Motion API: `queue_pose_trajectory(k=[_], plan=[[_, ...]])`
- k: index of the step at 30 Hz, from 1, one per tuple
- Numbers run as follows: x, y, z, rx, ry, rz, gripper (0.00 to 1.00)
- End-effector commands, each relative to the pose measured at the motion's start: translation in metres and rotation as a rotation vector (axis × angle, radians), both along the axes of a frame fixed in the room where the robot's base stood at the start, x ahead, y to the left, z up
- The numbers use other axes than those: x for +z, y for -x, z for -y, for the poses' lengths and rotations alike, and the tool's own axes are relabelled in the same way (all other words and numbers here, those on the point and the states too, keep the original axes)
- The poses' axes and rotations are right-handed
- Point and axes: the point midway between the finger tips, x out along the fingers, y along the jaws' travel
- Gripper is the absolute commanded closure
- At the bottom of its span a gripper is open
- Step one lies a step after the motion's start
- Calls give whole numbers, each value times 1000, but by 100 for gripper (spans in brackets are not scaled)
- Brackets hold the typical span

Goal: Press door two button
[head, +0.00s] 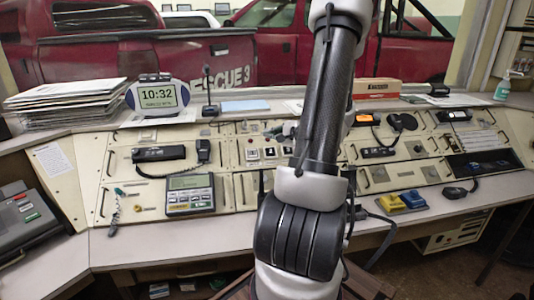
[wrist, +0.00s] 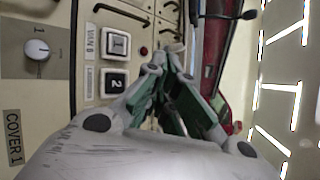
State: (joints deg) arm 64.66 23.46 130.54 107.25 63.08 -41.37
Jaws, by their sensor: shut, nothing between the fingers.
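In the wrist view, two square white-framed buttons sit on the cream panel. One is marked 1 (wrist: 117,43) and the other, marked 2 (wrist: 115,82), is directly below it in the picture. A label beside them is too blurred to read surely. My gripper (wrist: 174,50) is shut and empty, its fingertips to the right of the buttons in the wrist view. I see no contact with either button. In the head view, small square buttons (head: 252,154) show on the console's middle panel, left of my arm.
Dark bar handles stand out from the panel. In the head view, a clock (head: 158,95), a microphone (head: 209,90) and a corded handset (head: 203,150) are on the console's left half.

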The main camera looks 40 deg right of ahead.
Motion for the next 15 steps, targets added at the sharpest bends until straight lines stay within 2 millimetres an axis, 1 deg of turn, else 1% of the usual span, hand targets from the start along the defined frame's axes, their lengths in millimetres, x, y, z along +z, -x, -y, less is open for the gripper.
queue_pose_trajectory(k=[8, 11, 15], plan=[[-4, -2, 1, 2, -2, -1, 100], [-11, -6, 3, 3, -3, -2, 100], [-28, -15, 8, 3, -5, -1, 100]])
